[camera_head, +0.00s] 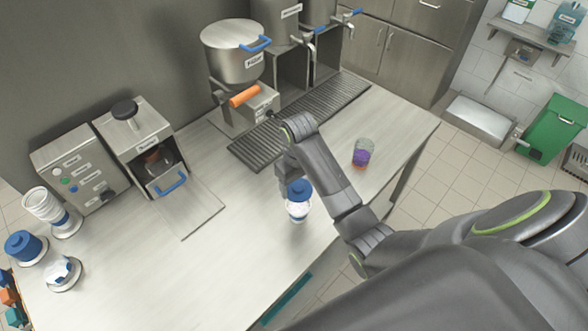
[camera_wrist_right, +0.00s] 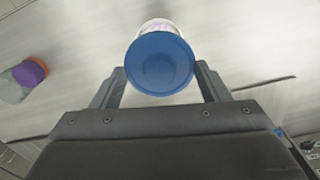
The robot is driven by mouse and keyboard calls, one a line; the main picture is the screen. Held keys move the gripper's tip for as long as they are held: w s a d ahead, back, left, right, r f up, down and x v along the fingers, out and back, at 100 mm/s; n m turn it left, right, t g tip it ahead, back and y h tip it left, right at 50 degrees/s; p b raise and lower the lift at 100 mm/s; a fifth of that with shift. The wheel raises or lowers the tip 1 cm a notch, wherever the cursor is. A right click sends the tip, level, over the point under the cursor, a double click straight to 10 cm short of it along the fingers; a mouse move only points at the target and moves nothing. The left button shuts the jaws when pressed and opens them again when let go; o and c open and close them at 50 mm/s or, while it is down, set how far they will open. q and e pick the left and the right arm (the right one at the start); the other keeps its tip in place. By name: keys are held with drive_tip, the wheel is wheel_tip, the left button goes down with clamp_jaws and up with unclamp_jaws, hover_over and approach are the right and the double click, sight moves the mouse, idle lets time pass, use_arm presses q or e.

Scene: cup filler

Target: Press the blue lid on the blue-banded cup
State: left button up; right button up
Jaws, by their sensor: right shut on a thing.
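A blue lid (camera_head: 299,189) sits directly over a white cup (camera_head: 298,211) standing on the counter near its front edge. In the head view the lid looks about level; I cannot tell if it is seated on the rim. The cup's band is too small to make out clearly. My right gripper (camera_head: 283,183) reaches in from the right, beside the lid. In the right wrist view the blue lid (camera_wrist_right: 160,64) lies between the fingers, shut on it, with the white cup (camera_wrist_right: 160,24) showing behind it. My left gripper is not in view.
At the left are stacked white cups (camera_head: 45,206), a blue lid stack (camera_head: 22,245) and a small holder (camera_head: 62,272).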

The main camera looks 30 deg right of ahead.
drive_tip(key=shift+s+f, duration=0.15)
drive_tip(key=shift+f, duration=1.35)
drive_tip(key=shift+f+b, duration=0.55)
drive_tip(key=shift+f, duration=1.2)
drive_tip(key=shift+f, duration=0.3)
drive_tip(key=o, duration=1)
